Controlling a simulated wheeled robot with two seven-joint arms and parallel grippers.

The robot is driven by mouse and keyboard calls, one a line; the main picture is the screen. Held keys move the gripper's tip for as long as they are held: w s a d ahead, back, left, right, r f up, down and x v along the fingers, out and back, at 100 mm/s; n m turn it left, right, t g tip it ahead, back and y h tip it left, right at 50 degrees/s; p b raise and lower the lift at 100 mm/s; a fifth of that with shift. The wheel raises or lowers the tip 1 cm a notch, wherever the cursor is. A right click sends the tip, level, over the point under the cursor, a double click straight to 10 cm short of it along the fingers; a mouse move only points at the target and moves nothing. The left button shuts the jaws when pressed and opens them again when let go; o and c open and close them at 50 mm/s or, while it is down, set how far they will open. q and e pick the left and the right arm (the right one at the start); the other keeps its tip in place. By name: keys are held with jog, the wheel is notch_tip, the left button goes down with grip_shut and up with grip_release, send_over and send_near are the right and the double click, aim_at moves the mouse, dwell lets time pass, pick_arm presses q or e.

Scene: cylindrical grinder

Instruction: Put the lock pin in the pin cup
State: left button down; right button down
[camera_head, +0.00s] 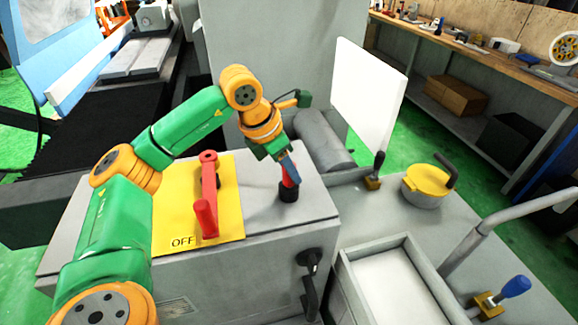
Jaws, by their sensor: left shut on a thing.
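My left gripper (288,170) reaches down over the right part of the grey cabinet top. It is shut on a small red piece, which I take to be the lock pin (290,183). The red piece is mostly hidden by the fingers. Directly below is a short black cylinder, apparently the pin cup (288,194), standing on the cabinet top. The red piece's lower end meets the cup's mouth in this view; I cannot tell how deep it sits. My right gripper is not in view.
The grey cabinet (270,225) carries a yellow OFF plate (175,215) with a red lever (207,205) left of the cup. A black handle (310,280) is on its front. To the right are a yellow-lidded pot (428,181), a white panel (367,95) and an open tray (345,270).

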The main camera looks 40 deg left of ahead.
pick_arm(q)
jog(key=c, duration=1)
grip_release()
jog(key=shift+f, duration=0.2)
jog(key=o, duration=0.5)
jog(key=shift+r, duration=0.1)
jog(key=shift+c, duration=0.2)
jog(key=shift+r, duration=0.15)
jog(key=shift+s+r, duration=0.1)
jog(key=shift+r, duration=0.25)
jog(key=v, duration=1.1)
jog(key=shift+s+p, duration=0.2)
jog(key=shift+p, duration=0.25)
jog(key=shift+a+r, duration=0.1)
